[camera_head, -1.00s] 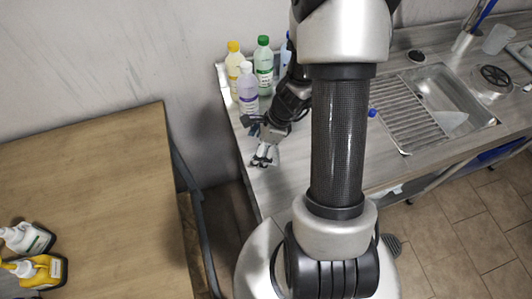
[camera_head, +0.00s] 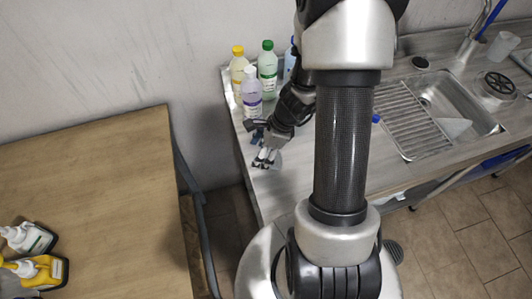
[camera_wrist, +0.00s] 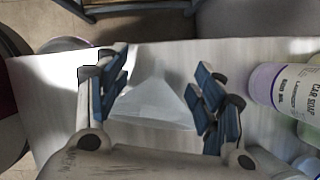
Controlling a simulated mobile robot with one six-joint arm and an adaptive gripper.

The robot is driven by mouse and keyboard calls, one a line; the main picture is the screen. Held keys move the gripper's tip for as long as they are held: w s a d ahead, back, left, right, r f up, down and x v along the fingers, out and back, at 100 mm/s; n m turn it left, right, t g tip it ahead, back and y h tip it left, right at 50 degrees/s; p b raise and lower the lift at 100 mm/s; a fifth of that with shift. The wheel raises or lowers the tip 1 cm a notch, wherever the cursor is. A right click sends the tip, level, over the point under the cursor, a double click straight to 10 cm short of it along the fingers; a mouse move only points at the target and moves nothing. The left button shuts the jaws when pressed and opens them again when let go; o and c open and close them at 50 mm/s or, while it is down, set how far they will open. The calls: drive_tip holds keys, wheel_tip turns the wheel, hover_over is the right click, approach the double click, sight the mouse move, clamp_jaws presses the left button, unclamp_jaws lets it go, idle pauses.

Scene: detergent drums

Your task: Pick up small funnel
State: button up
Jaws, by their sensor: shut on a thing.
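The small funnel (camera_wrist: 152,104) is pale and translucent, with its wide end toward my wrist and its narrow spout pointing away in the wrist view. In the head view my gripper (camera_head: 265,158) is low over the left end of the grey counter (camera_head: 290,185). There the funnel is mostly hidden by the fingers. I cannot tell whether it touches the counter.
A purple-labelled bottle (camera_head: 251,91), a yellow bottle (camera_head: 238,70) and a green bottle (camera_head: 267,67) stand behind my gripper. A wooden table (camera_head: 95,200) is left, across a gap.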

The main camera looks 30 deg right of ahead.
drive_tip(key=shift+r, duration=0.1)
drive_tip(key=shift+c, duration=0.2)
wheel_tip(320, 180, up, 20)
drive_tip(key=p, duration=0.9)
drive_tip(key=shift+p, duration=0.35)
drive_tip(key=shift+c, duration=0.3)
